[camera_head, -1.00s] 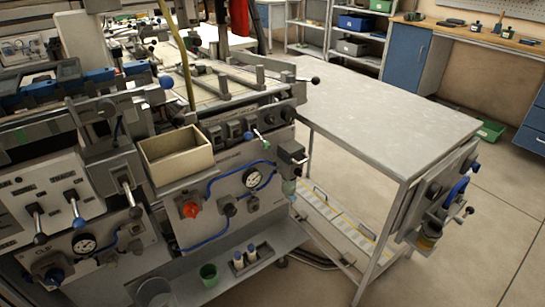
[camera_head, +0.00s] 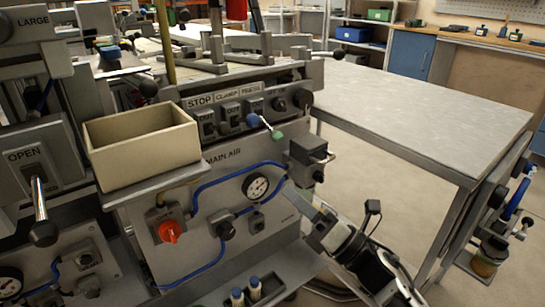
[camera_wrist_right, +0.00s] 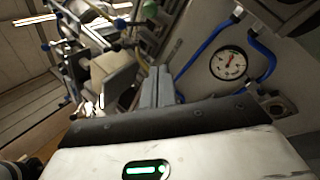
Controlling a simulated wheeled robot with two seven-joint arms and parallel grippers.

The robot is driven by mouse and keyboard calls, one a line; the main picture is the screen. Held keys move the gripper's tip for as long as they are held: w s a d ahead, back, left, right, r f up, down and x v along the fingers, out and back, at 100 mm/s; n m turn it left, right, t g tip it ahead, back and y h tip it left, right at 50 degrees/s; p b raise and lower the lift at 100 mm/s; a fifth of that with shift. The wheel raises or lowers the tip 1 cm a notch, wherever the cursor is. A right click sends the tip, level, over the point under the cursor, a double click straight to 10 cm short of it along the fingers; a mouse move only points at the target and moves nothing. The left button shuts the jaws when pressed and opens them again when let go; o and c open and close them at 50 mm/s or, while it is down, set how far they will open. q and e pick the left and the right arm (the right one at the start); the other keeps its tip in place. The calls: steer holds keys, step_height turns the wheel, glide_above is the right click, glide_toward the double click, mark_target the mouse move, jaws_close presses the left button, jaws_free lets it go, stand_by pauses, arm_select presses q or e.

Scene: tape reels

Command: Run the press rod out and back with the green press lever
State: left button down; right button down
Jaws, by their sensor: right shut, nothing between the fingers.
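The green press lever (camera_head: 277,136) sticks out of the machine's front panel, below the PRESS label, with a green knob at its lower end. A blue knob (camera_head: 253,119) is just left of it. My right gripper (camera_head: 291,188) is shut and empty, below and slightly right of the green knob and apart from it, in front of the panel. Its closed fingers also show in the right wrist view (camera_wrist_right: 158,75). I cannot pick out the press rod for certain. My left gripper is not in view.
A round gauge (camera_head: 256,187), a red knob (camera_head: 170,231) and blue hoses are on the panel left of my right gripper. A beige bin (camera_head: 142,148) juts out at left. A grey block with a black handle (camera_head: 308,150) stands close above the gripper. A bare grey table (camera_head: 430,105) is at right.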

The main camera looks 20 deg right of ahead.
mark_target(270, 128)
steer(key=x, duration=1)
steer(key=shift+s+d+r+p, duration=0.1)
steer(key=shift+d+r+p, duration=0.3)
steer(key=shift+d, duration=0.5)
steer(key=shift+d+r+p, duration=0.2)
steer(key=shift+d+r, duration=0.3)
steer(key=shift+d, duration=0.45)
